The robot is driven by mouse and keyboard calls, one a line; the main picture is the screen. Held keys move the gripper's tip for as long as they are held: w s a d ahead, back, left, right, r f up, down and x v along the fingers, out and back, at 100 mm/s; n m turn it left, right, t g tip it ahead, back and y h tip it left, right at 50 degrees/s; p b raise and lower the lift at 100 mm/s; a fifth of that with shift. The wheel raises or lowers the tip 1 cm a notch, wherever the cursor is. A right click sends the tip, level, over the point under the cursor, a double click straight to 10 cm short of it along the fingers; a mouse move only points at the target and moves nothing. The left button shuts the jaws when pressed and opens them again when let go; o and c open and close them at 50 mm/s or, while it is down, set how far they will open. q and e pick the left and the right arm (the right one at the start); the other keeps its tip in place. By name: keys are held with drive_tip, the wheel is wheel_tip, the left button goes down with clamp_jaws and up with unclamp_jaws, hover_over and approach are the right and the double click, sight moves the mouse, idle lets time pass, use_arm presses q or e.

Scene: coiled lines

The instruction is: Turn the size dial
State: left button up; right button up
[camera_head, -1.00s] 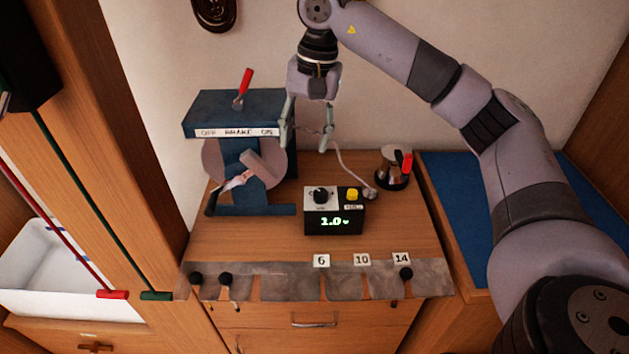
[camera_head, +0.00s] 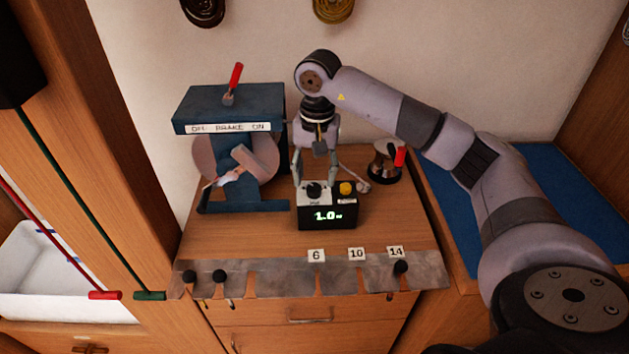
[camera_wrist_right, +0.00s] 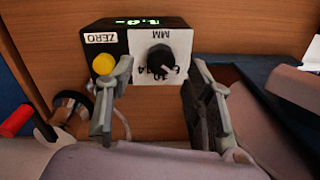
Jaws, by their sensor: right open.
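The size dial is a black knob (camera_head: 314,190) on a white plate marked MM, on top of a small black box (camera_head: 328,217) whose green display reads about 1.0. In the right wrist view the knob (camera_wrist_right: 160,58) has a pale pointer line toward its lower right, with small numbers beside it, partly hidden. My right gripper (camera_head: 316,181) is open and points down over the box. In the right wrist view its fingers (camera_wrist_right: 162,68) stand apart, one to each side of the knob; contact is not visible. My left gripper is not in view.
A yellow ZERO button (camera_head: 347,188) sits beside the dial. A blue brake machine (camera_head: 228,110) with a red-handled lever stands left. A metal pot-like item (camera_head: 385,165) with a red handle is behind right. A metal strip (camera_head: 335,279) with numbered tags lines the front edge.

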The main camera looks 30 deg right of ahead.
sight(314, 186)
drive_tip(key=shift+f, duration=1.6)
clamp_jaws()
